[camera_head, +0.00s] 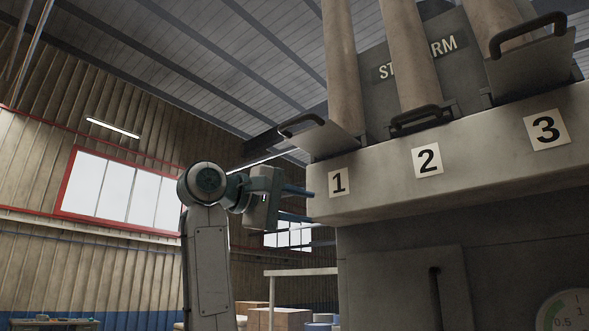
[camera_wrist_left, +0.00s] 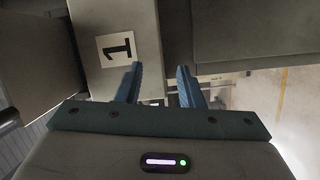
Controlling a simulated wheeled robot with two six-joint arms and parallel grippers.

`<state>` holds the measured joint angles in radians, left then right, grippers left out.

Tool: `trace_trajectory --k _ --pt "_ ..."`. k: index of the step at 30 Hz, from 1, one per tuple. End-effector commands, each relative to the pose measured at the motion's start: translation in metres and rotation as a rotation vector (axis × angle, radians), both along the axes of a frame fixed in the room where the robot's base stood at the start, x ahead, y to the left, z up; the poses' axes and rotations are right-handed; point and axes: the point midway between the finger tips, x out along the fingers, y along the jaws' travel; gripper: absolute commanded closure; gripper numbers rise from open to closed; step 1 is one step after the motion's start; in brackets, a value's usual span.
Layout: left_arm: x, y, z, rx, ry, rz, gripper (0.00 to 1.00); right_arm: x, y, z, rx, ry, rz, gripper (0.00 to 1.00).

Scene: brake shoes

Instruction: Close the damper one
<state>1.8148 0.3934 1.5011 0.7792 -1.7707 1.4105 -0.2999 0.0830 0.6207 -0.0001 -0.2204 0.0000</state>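Damper one (camera_head: 328,138) is a grey plate with a black handle (camera_head: 300,122), above the label 1 (camera_head: 339,182) in the head view. The plate is tilted out from the machine, its handle at the upper left. My left gripper (camera_head: 300,204) is below the handle and left of the ledge with the label. In the left wrist view its two blue fingers (camera_wrist_left: 158,78) are apart with nothing between them. My right gripper is not in view.
Damper two (camera_head: 422,119) lies back by its pipe, while damper three (camera_head: 530,68) sticks out with its handle up. The machine's ledge (camera_head: 440,190) projects close to my left fingers. Boxes (camera_head: 280,319) stand low behind. Open air lies left of my arm.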

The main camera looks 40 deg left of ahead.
Motion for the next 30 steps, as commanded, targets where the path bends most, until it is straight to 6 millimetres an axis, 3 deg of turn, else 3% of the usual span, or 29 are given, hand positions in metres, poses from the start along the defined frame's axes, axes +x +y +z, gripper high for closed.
trace_trajectory --k 1,6,9,12,17,30 --pt "-0.028 0.005 0.031 -0.037 -0.031 -0.012 0.66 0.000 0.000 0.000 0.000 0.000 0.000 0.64" --pt "-0.101 0.015 0.093 -0.135 -0.083 -0.062 0.66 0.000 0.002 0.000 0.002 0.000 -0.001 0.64" --pt "-0.131 0.018 0.113 -0.172 -0.102 -0.085 0.66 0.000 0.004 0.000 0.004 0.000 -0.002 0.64" --pt "-0.147 0.019 0.124 -0.191 -0.112 -0.097 0.66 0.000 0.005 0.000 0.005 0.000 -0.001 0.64" --pt "-0.144 0.015 0.131 -0.199 -0.112 -0.103 0.66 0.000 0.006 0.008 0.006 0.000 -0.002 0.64" --pt "-0.075 -0.020 0.145 -0.196 -0.113 -0.104 0.66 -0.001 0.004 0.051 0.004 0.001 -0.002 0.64"
